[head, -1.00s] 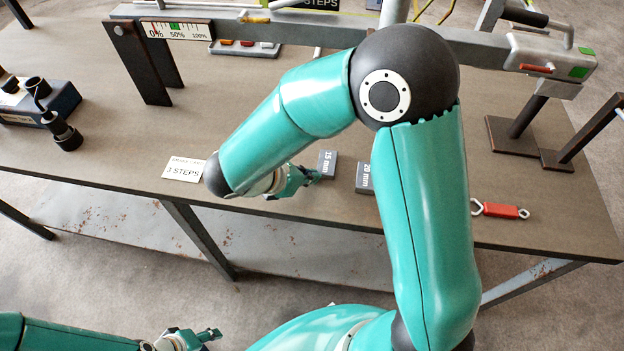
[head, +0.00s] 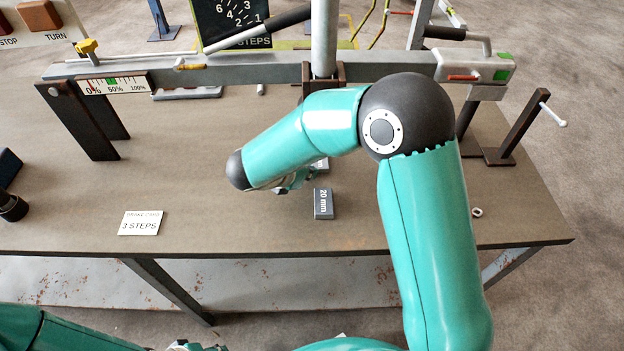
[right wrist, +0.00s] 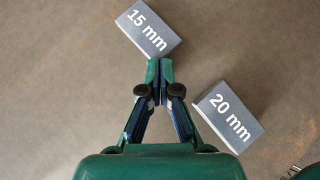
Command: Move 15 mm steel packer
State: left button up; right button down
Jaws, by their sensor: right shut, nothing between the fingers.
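The 15 mm packer (right wrist: 147,30) is a grey block lying flat on the bench, label up, in the right wrist view. In the head view (head: 321,164) it is mostly hidden behind my right arm and gripper. My right gripper (right wrist: 160,64) is shut and empty, its tips right at the block's near edge; I cannot tell if they touch. In the head view the right gripper (head: 298,180) is partly hidden by its own arm. My left gripper (head: 192,346) shows only at the bottom edge, cut off, away from the packers.
A 20 mm packer (head: 323,203) lies close by, right of the right gripper in the wrist view (right wrist: 228,117). A "3 STEPS" card (head: 141,223) lies on the bench (head: 200,190). A grey beam (head: 230,74) on posts crosses the back. The bench's front middle is clear.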

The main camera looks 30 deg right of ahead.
jog(key=shift+w+d+f, duration=0.1)
jog(key=shift+w+d, duration=0.05)
jog(key=shift+w, duration=0.1)
